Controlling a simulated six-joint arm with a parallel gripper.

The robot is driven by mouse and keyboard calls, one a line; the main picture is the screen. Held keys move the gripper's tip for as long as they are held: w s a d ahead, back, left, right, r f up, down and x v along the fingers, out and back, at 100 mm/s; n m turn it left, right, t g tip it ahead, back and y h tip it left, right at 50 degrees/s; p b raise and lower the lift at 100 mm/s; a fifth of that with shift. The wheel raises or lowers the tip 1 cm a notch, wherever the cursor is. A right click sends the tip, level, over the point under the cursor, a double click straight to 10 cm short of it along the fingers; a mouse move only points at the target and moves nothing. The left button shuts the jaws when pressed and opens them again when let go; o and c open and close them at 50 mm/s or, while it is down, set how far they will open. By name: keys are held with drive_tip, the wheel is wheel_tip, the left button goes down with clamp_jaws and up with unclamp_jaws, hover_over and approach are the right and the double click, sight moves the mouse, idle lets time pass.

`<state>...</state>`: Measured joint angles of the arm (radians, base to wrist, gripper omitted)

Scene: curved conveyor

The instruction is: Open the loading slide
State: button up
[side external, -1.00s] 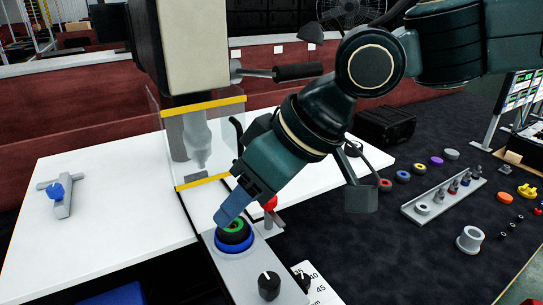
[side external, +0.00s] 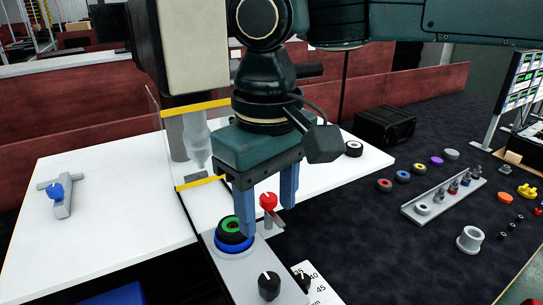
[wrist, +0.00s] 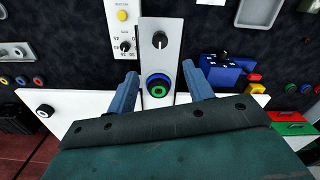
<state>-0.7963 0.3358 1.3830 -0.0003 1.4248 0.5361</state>
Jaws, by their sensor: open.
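No part is marked as the loading slide, so I cannot tell which it is. A red knob (side external: 268,202) on a grey block stands beside the narrow grey panel (side external: 233,275); I cannot make the knob out in the wrist view. A black part with a green ring (side external: 232,226) sits on a blue ring (side external: 234,248) on that panel; the green ring also shows in the wrist view (wrist: 158,91). My gripper (side external: 268,221) points down, open and empty. In the side view its fingers appear either side of the red knob; in the wrist view they flank the green-ringed part.
A clear guard with yellow strips (side external: 203,181) and the machine head (side external: 192,45) stand close at left. A blue-knobbed grey handle (side external: 57,192) lies on the white table (side external: 120,215). Small rings and a tray (side external: 443,203) lie right.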

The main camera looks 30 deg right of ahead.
sight(269, 280)
drive_tip(key=shift+f, duration=0.1)
wheel_tip(269, 280, down, 14)
drive_tip(key=shift+r, duration=0.2)
idle(0.5)
